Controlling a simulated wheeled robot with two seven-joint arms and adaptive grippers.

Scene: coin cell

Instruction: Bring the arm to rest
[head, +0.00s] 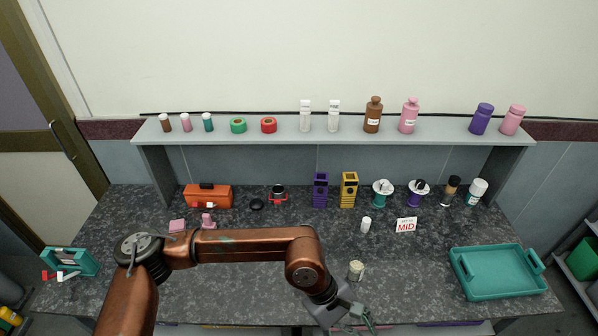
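My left arm comes in from the lower left and stretches right across the front of the counter. Its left gripper (358,322) points down at the bottom edge of the head view, near the counter's front edge. The fingers are small and partly cut off there, so I cannot tell whether they are open or shut. I see nothing clearly held in them. A small pale jar (356,271) stands just behind the gripper, apart from it. My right gripper is not in view.
The dark speckled counter (420,275) is clear between the gripper and a teal tray (497,273) at right. A grey shelf (270,137) with bottles and tape rolls spans the back.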

